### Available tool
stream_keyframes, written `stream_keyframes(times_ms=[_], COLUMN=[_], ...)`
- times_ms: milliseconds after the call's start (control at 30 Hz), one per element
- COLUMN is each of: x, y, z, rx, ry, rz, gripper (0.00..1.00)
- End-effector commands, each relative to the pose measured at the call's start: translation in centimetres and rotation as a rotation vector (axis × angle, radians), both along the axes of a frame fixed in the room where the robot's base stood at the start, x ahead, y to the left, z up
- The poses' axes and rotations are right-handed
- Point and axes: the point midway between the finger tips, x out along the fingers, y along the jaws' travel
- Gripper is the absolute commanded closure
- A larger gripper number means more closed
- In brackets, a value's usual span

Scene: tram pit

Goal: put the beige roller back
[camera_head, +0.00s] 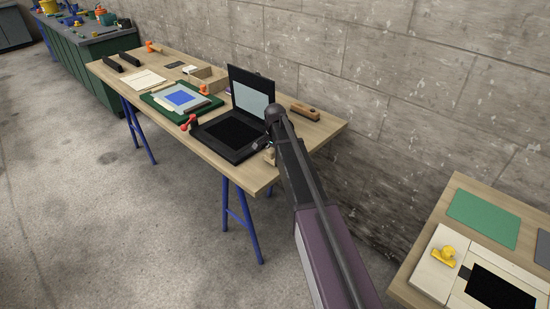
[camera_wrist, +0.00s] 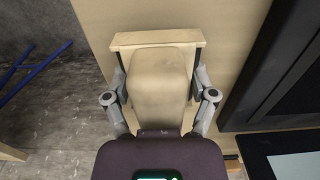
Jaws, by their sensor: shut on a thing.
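The beige roller (camera_wrist: 158,78) sits between the two fingers of my gripper (camera_wrist: 159,88) in the wrist view, a worn, rounded block with a finger against each side. A pale wooden bar (camera_wrist: 157,40) lies across its far end; I cannot tell whether it is part of the roller or a separate rest. In the head view my gripper (camera_head: 266,149) is at the front right of the wooden table (camera_head: 318,131), just right of the black hinged case. The roller (camera_head: 270,158) shows there only as a small pale piece, mostly hidden by my arm.
The open black case (camera_head: 232,135) stands close left of my gripper. A red-handled tool (camera_head: 188,122) and green frame (camera_head: 160,107) lie farther left. A brown wooden block (camera_head: 305,111) lies behind. Another table (camera_head: 478,192) with a yellow-handled item (camera_head: 443,257) stands at the right.

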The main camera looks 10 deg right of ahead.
Motion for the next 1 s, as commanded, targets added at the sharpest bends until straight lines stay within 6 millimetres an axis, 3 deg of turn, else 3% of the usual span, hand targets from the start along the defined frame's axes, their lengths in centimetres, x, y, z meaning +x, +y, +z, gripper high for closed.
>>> stream_keyframes(times_ms=[533,567,633,1000], x=[0.0,0.0,0.0,-0.01], y=[0.12,0.12,0.12,0.12], z=[-0.75,-0.73,-0.63,-0.63], rx=[0.0,0.0,0.0,0.0], ry=[0.0,0.0,0.0,0.0], rz=[0.001,0.001,0.001,0.001], gripper=[0.77,0.24,0.03,0.0])
